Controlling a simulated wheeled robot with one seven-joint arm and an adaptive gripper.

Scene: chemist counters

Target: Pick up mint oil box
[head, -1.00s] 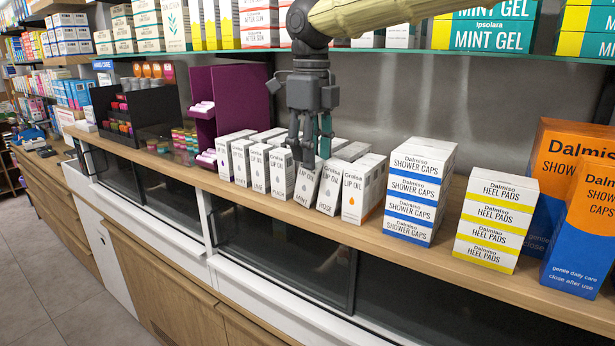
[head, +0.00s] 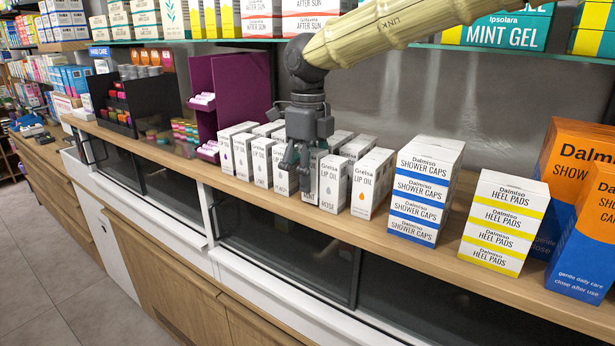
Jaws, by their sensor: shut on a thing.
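The mint oil box (head: 313,178) is a slim white Grelsa lip oil carton in the front row on the wooden counter. It stands between the rose box (head: 333,187) and a neighbouring lip oil box on its left (head: 280,174). My gripper (head: 297,170) reaches down from above and is shut on the mint box. I cannot tell whether the box base touches the counter.
More lip oil boxes (head: 243,153) stand close on both sides and behind. Shower caps boxes (head: 424,192) and heel pads boxes (head: 503,222) are stacked to the right. A glass shelf edge (head: 400,46) runs above, behind my arm. A purple display (head: 228,95) stands left.

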